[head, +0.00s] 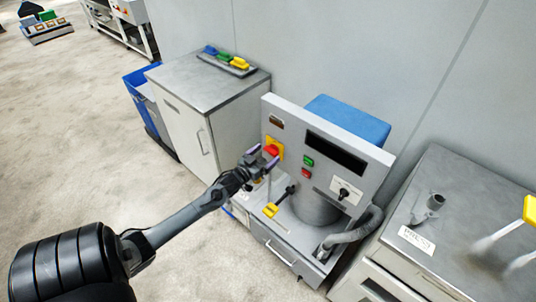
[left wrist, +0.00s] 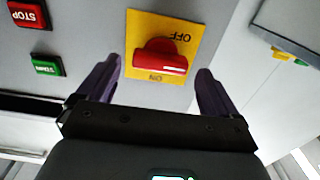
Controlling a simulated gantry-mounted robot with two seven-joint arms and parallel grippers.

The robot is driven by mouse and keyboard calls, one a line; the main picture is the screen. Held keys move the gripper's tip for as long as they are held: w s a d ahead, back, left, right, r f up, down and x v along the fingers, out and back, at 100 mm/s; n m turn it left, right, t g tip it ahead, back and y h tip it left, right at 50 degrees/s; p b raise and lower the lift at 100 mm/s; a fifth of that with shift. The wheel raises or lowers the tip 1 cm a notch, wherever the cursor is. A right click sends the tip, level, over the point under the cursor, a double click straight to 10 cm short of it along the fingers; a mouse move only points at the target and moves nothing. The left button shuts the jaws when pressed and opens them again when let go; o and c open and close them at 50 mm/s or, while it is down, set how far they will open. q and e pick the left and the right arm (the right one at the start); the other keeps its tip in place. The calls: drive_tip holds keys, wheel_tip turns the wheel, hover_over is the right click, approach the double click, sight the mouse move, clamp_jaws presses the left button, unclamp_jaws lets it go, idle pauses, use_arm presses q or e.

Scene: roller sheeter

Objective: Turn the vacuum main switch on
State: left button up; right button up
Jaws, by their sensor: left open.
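The vacuum main switch is a red rotary knob (head: 271,151) on a yellow plate (head: 279,143), at the left of the machine's upright grey panel (head: 285,118). In the left wrist view the red knob (left wrist: 160,62) sits on the yellow plate (left wrist: 188,24), with upside-down OFF above it and ON below. Its grip lies roughly across the picture. My left gripper (head: 263,157) is open in front of the switch. In the left wrist view its purple fingers (left wrist: 158,70) stand on either side of the knob, apart from it. My right gripper is in neither view.
A green START button (head: 308,161) and red STOP button (head: 306,172) sit right of the switch. A black knob (head: 343,193) is lower right. A yellow-handled lever (head: 271,210) sticks out below. A cabinet (head: 190,130) stands left, a bench (head: 455,215) right.

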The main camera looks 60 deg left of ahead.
use_arm(q)
drive_tip(key=shift+x, duration=0.95)
drive_tip(key=shift+c, duration=0.4)
drive_tip(key=c, duration=1)
